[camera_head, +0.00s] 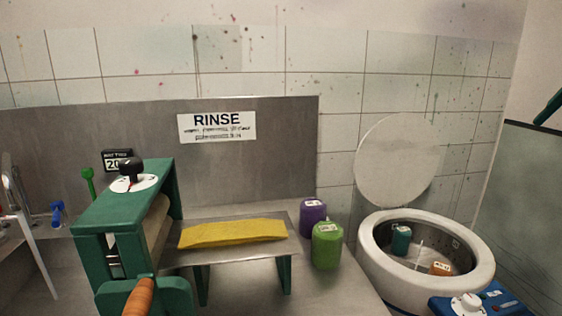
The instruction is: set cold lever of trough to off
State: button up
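A steel trough (50,262) lies at the left edge, partly cut off by the frame. A small blue lever (56,213) stands at its back, to the right of a pale tap or pipe (25,222). The blue colour suggests the cold lever, but no marking on it can be read. Its exact setting cannot be told at this size. My gripper is not in view.
A green wringer (125,205) with a black knob and a wooden handle (140,298) stands right of the trough. A yellow cloth (232,233) lies on its shelf. Purple (313,216) and green (327,246) containers stand near an open round vat (372,262).

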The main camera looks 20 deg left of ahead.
aim_at(55, 206)
jog(key=u, duration=2.5)
jog(key=j+z, duration=0.2)
jog(key=j, duration=0.35)
